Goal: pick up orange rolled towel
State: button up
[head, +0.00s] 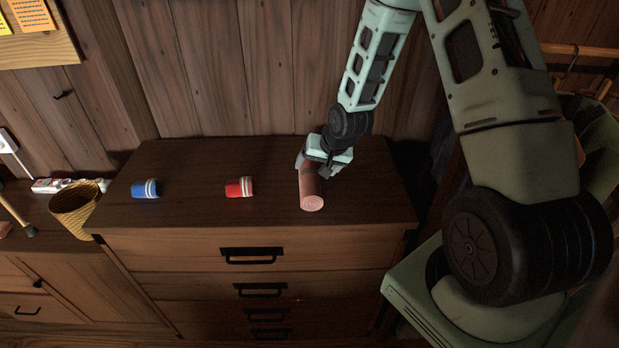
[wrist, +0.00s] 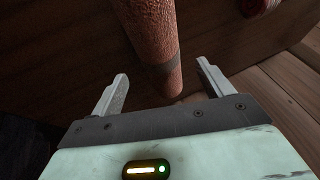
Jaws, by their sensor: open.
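The orange rolled towel (head: 311,190) looks dull pinkish orange in the head view and lies on the dresser top, right of centre, with one round end toward the front edge. My gripper (head: 322,168) is at its far end, partly covering it. In the wrist view the towel (wrist: 150,40) has a rough surface with a darker band near its end. My gripper (wrist: 162,69) is open there, with one finger on each side of the towel's end. Whether the fingers touch it I cannot tell.
A red rolled item with white stripes (head: 239,187) and a blue one (head: 146,189) lie to the left on the dresser top (head: 200,215). A wicker basket (head: 75,208) stands farther left. The wooden wall (head: 240,70) rises close behind.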

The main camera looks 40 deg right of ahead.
aim_at(313, 172)
jog(key=shift+p+x, duration=1.05)
jog(key=shift+x, duration=1.4)
jog(key=c, duration=1.1)
